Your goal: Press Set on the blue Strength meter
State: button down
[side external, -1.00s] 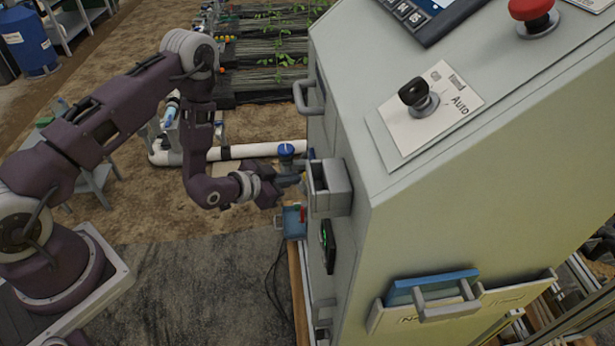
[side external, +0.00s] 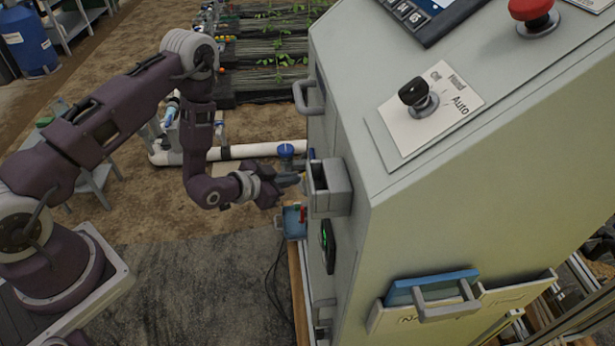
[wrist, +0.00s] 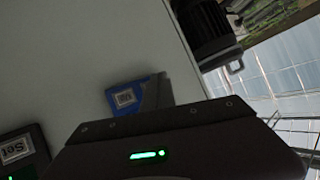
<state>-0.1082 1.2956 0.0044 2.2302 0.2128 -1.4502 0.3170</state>
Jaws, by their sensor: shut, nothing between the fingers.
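In the wrist view a blue meter (wrist: 118,99) with a small pale label is on the grey panel, partly hidden behind my gripper's dark body. My gripper (wrist: 160,88) is shut and empty. Its grey finger stands just right of the label and overlaps the blue meter; I cannot tell whether it touches. In the side view my gripper (side external: 298,179) points at the cabinet's left face, beside a grey open-topped holder (side external: 331,188). The blue meter's face cannot be made out there.
A dark meter with a green display (side external: 327,246) is lower on the same face; its "Set" label (wrist: 17,150) shows in the wrist view. A grey handle (side external: 308,96) sticks out above. A black fitting (wrist: 207,30) is at the wrist view's upper right.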

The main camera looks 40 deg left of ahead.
dwell(0.5)
jog(key=shift+w+d, duration=0.3)
jog(key=shift+w+d, duration=0.25)
jog(key=shift+d, duration=0.05)
dwell(0.6)
jog(key=shift+a, duration=0.1)
jog(key=shift+s+a, duration=0.45)
jog(key=shift+s, duration=0.1)
jog(key=s+a, duration=0.3)
jog(key=shift+s+a, duration=0.3)
dwell(0.6)
